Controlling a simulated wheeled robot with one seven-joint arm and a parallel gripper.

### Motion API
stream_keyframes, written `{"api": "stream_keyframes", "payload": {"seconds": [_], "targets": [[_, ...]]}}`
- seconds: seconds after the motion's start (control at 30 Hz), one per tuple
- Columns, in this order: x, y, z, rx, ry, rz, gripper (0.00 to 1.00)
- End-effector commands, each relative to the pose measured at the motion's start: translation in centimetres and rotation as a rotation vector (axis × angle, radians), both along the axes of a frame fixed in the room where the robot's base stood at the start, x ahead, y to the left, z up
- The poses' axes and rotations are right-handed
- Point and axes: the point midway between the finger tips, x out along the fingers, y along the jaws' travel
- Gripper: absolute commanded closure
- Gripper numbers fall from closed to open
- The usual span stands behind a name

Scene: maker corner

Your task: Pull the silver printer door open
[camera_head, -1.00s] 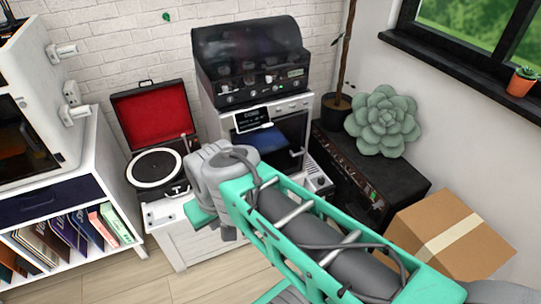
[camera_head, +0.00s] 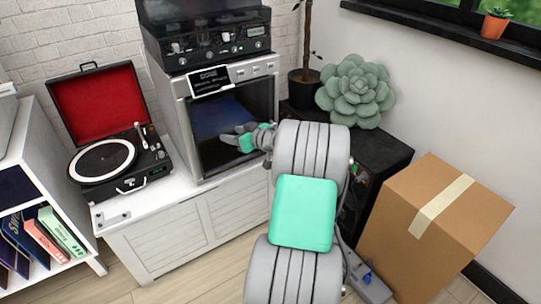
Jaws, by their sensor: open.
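The silver printer (camera_head: 180,115) stands on a white cabinet, with a row of controls along its top front. Its door (camera_head: 215,118) is a dark glass panel in a silver frame and looks shut. My gripper (camera_head: 230,139) is in front of the right half of the door, with its fingers pointing left. It is open, and I see nothing between its fingers. I cannot tell whether it touches the door. My wrist and forearm hide the door's lower right edge, and I cannot make out a handle.
A black machine (camera_head: 205,30) sits on top of the printer. A record player (camera_head: 118,165) with a red-lined lid stands left on the white cabinet (camera_head: 190,232). A black amplifier (camera_head: 378,150) bearing a green succulent cushion (camera_head: 355,92) and a cardboard box (camera_head: 432,235) stand to the right.

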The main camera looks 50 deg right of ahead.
Motion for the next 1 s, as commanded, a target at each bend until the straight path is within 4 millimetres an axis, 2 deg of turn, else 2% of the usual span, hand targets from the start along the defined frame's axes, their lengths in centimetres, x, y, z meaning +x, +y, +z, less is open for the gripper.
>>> {"api": "stream_keyframes", "payload": {"seconds": [0.03, 0.1, 0.2, 0.3, 0.43, 0.7, 0.8, 1.0], "targets": [[-2.2, -5.4, -5.0, 0.001, -0.094, -0.077, 0.46], [-5.0, -10.4, -6.2, -0.021, -0.217, -0.155, 0.40], [-8.0, -14.3, -6.7, -0.044, -0.318, -0.228, 0.32], [-8.7, -15.3, -6.4, -0.054, -0.350, -0.248, 0.24], [-6.9, -15.6, -6.2, -0.055, -0.350, -0.246, 0.15], [-2.1, -16.7, -6.2, -0.053, -0.348, -0.247, 0.15], [-1.4, -16.8, -6.2, -0.052, -0.347, -0.247, 0.15], [-1.3, -16.9, -6.1, -0.052, -0.347, -0.248, 0.15]]}}
